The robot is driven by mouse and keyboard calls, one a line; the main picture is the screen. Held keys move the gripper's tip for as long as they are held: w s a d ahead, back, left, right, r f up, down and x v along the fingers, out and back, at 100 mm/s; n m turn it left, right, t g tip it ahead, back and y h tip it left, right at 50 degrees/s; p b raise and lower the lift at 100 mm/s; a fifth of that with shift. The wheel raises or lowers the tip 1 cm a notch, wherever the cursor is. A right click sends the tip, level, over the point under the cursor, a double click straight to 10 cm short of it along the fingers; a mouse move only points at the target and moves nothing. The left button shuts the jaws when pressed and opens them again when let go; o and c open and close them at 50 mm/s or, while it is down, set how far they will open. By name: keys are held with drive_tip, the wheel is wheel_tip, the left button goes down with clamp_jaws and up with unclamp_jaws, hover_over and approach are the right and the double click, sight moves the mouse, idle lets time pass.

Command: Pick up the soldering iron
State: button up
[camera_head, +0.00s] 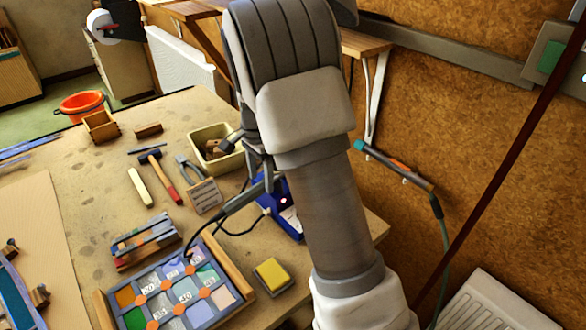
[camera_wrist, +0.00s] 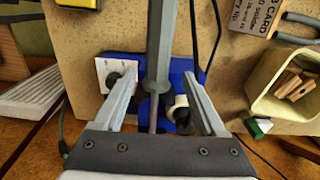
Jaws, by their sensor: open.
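The soldering iron shows in the head view as a long dark grey handle (camera_head: 243,197), slanting down to the left from my gripper (camera_head: 262,180) above the panel bench. In the wrist view, a grey shaft with a collar (camera_wrist: 160,45) runs up the middle between the two fingers of my gripper (camera_wrist: 160,72). The fingers are apart, with a visible gap on both sides of the shaft. The blue soldering station (camera_head: 287,212) with a red light sits just below and behind; it also shows blue in the wrist view (camera_wrist: 130,62). My arm hides part of the station.
The leaded panel (camera_head: 165,293) with numbered coloured pieces lies at the front. A yellow sponge (camera_head: 271,275) lies right of it. A tool with a green cable (camera_head: 400,168) is by the cork wall.

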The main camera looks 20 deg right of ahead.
sight(262, 182)
drive_tip(key=shift+s+f, duration=0.2)
drive_tip(key=shift+f, duration=1.75)
clamp_jaws()
drive_tip(key=shift+r, duration=0.1)
